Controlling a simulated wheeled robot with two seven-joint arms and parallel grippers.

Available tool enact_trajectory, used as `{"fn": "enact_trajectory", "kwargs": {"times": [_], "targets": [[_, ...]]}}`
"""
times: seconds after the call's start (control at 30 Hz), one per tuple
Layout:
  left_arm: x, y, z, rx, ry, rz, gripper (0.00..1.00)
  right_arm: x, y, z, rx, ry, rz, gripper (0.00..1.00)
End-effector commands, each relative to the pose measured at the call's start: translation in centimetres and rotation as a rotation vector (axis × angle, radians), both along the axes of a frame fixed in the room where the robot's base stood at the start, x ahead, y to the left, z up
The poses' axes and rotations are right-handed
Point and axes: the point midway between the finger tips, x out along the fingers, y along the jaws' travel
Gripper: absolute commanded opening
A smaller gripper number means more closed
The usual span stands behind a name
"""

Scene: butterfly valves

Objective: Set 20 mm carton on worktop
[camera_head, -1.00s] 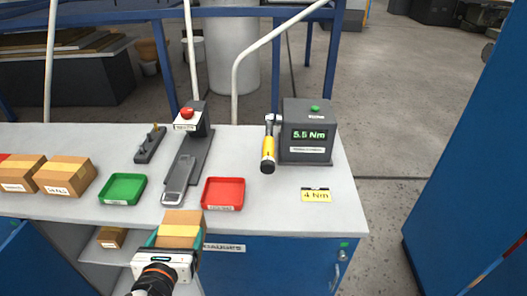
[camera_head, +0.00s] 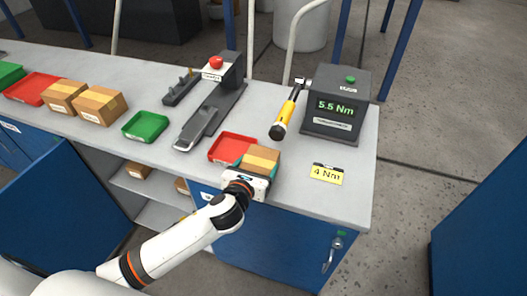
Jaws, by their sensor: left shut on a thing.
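My left gripper (camera_head: 257,172) is shut on a brown carton (camera_head: 262,156) with a yellow band on top. The carton is at the front of the worktop (camera_head: 340,200), overlapping the right side of the red tray (camera_head: 228,147) in the picture. I cannot tell whether it touches the worktop or hangs just above it. A teal edge shows at the carton's left side. The carton's front is hidden by the gripper, and no size label on it can be read. My right gripper is not in view.
Two cartons (camera_head: 99,104) stand at the left beside another red tray (camera_head: 32,89). A green tray (camera_head: 146,126), a press-like stand (camera_head: 222,90), a yellow-handled wrench (camera_head: 288,111) and a 5.5 Nm tester (camera_head: 338,105) stand behind. A yellow 4 Nm card (camera_head: 326,174) lies right. Worktop around the card is clear.

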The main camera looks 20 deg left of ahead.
Motion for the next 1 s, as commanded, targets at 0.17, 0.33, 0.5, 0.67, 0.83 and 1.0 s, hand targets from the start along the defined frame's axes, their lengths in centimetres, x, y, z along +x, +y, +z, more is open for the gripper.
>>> {"fn": "enact_trajectory", "kwargs": {"times": [0.17, 0.33, 0.5, 0.67, 0.83, 1.0], "targets": [[1.9, -0.1, 0.3, -0.002, -0.008, -0.001, 0.20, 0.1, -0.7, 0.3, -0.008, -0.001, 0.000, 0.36], [3.1, -0.1, 0.5, -0.001, -0.009, 0.001, 0.20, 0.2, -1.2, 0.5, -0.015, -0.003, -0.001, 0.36], [5.4, -0.2, 0.5, -0.002, -0.009, 0.002, 0.20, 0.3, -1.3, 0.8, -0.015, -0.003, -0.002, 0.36], [6.0, -0.3, -0.7, -0.002, -0.005, 0.000, 0.20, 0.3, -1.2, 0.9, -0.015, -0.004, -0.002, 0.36], [6.0, -0.2, -1.2, -0.001, -0.007, -0.001, 0.20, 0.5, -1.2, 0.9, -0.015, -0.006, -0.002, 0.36], [6.0, -0.2, -1.2, -0.001, -0.007, -0.001, 0.20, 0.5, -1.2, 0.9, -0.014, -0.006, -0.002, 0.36]]}}
